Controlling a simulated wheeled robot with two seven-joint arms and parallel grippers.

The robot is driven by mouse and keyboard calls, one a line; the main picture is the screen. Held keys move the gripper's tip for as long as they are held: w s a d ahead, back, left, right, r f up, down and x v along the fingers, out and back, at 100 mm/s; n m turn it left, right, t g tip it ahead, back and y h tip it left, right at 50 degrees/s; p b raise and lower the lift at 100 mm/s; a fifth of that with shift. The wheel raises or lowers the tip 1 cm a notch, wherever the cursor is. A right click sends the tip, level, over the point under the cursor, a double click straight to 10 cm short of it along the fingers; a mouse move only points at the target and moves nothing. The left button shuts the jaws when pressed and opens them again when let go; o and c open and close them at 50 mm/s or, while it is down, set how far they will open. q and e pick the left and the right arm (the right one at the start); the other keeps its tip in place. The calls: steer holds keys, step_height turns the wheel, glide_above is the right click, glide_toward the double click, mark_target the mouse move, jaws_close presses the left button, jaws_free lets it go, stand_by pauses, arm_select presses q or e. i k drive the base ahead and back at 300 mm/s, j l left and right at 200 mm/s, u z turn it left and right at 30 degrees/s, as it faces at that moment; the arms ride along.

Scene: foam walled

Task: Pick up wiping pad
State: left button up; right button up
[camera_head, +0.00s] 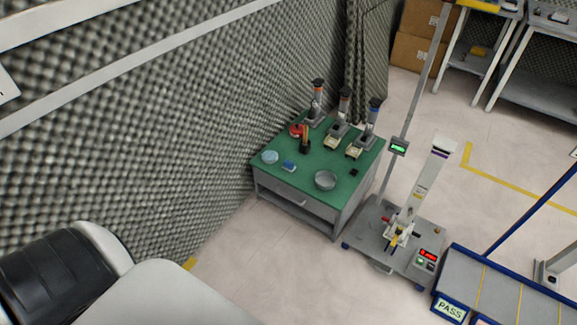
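A small blue block (289,166), which may be the wiping pad, lies near the front left of the green-topped table (300,180). A pale blue round item (270,157) lies just left of it; it is too small to tell whether it is a dish or a pad. Neither of my grippers is in view. Only parts of my own body show at the lower left, well apart from the table.
The table also holds a grey round bowl (325,180), a red round item (297,130) and several upright instruments at the back. A foam wall (170,110) runs along its left. A grey stand (400,235) is to its right. Floor in front is clear.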

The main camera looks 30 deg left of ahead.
mark_target(288, 165)
steer(key=u, duration=1.25)
